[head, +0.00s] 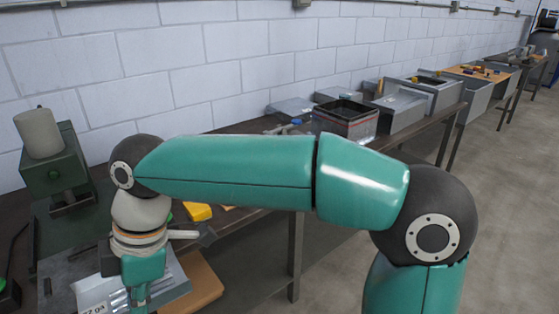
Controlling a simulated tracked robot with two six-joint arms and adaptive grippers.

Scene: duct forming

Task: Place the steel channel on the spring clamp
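I cannot pick out the steel channel or the spring clamp with certainty in the head view. A yellow object (197,211) lies on the bench just behind my wrist, partly hidden by my arm; I cannot tell what it is. One teal arm of mine comes in from the right and reaches left across the bench. Its wrist points down at the lower left, and its gripper is not visible. My other gripper is not in view either.
A green machine (54,165) with a pale cylinder stands at the far left. Grey sheet metal marked "22 ga" (95,300) lies below my wrist, beside a brown board (206,284). Open metal boxes (402,108) line the back bench along the wall. The floor at right is clear.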

